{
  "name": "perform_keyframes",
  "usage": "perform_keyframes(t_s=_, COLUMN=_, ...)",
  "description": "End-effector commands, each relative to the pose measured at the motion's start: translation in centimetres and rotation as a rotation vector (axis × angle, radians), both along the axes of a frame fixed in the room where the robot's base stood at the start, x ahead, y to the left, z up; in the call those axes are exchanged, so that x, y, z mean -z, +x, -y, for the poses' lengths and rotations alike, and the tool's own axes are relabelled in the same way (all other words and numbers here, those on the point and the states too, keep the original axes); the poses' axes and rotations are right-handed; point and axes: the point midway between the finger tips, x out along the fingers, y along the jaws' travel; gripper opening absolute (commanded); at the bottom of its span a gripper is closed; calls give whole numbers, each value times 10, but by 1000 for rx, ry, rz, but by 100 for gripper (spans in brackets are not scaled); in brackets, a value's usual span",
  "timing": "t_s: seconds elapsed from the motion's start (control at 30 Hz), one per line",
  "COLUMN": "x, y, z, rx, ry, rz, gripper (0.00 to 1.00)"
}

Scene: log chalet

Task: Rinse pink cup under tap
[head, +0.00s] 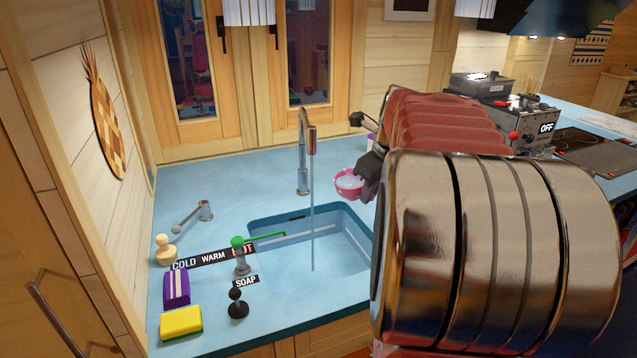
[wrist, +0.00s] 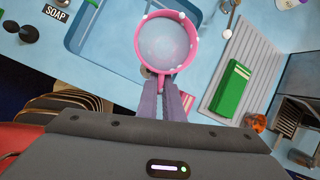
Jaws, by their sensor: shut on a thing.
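The pink cup (head: 347,184) is held upright just right of the tap's water stream, over or near the sink's far right part. In the wrist view the cup (wrist: 137,38) shows from above, with cloudy liquid inside and white foam blobs on its rim. My gripper (head: 366,172) is shut on its handle, seen also in the wrist view (wrist: 163,86). The silver tap (head: 303,150) runs a thin stream (head: 312,230) down into the blue sink (head: 345,255). The stream is apart from the cup. My arm hides the sink's right side.
A green-handled lever (head: 240,258) stands left of the sink by the COLD, WARM, HOT labels. A black soap pump (head: 238,304), yellow sponge (head: 181,322) and purple box (head: 176,287) stand nearby. The wrist view shows a grey ribbed rack (wrist: 252,45) with a green box (wrist: 232,90).

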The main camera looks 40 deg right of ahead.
Motion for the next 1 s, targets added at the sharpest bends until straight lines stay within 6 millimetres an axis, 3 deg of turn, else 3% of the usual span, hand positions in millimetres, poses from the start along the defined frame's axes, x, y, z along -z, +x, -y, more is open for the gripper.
perform_keyframes(t_s=0.4, x=-18, y=-22, z=5, rx=1, ry=0, rz=1, gripper=0)
perform_keyframes(t_s=1.0, x=-19, y=-23, z=6, rx=0, ry=0, rz=1, gripper=0)
